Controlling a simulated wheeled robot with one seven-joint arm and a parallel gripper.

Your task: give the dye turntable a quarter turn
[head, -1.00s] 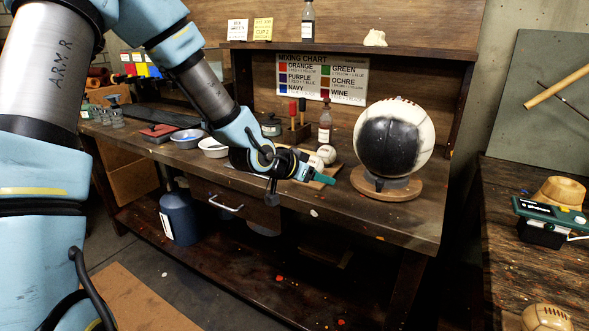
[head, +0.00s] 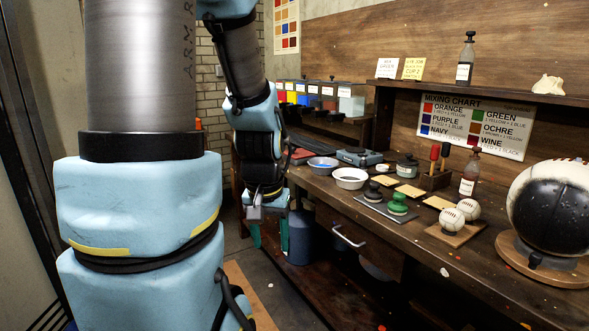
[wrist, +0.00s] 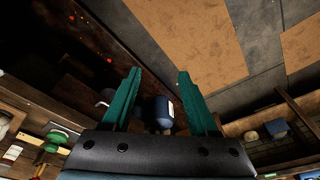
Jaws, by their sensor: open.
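The dye turntable (head: 520,262) is a round wooden base on the bench at the right edge of the head view, partly cut off by the frame. A large cream ball with a black panel (head: 555,213) sits on it, and a dark knob shows at the base's front. My gripper (head: 270,236) hangs pointing down off the bench's front, far to the left of the turntable. Its teal fingers are apart and empty, as the wrist view also shows (wrist: 158,75). The turntable is not recognisable in the wrist view.
On the bench stand two baseballs (head: 460,216) on a board, green (head: 397,204) and black-knobbed tools, bowls (head: 350,178) and a bottle (head: 469,174). A drawer handle (head: 348,236) juts from the front. A blue canister (head: 299,238) stands below, near my gripper.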

